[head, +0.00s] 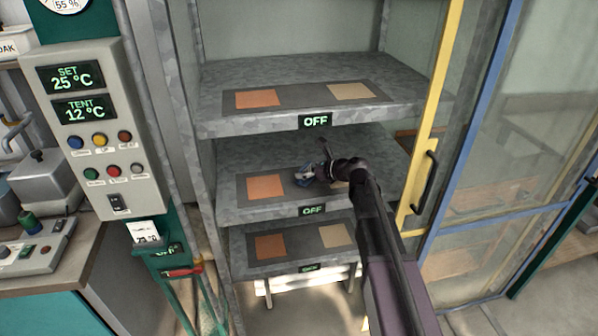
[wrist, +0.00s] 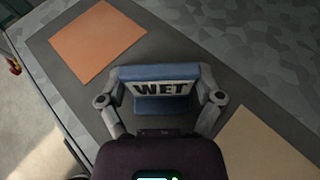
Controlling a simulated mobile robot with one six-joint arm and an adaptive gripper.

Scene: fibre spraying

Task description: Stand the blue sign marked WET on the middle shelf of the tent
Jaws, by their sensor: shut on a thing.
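The blue sign marked WET (wrist: 160,88) is between the two fingers of my gripper (wrist: 160,103) in the wrist view, with its lettering readable. In the head view my gripper (head: 305,179) is over the middle shelf (head: 290,208) of the tent, just right of that shelf's orange square (head: 265,187). The sign shows there only as a small bluish patch. My gripper is shut on it. I cannot tell whether the sign's base touches the shelf. My arm hides part of the shelf's right side and most of its tan square (wrist: 262,145).
An upper shelf (head: 225,125) and a lower shelf (head: 285,265) have orange and tan squares too. The tent's yellow-edged door (head: 440,110) stands at the right. A control panel (head: 95,130) reads SET 25 °C, TENT 12 °C. The shelf around the sign looks clear.

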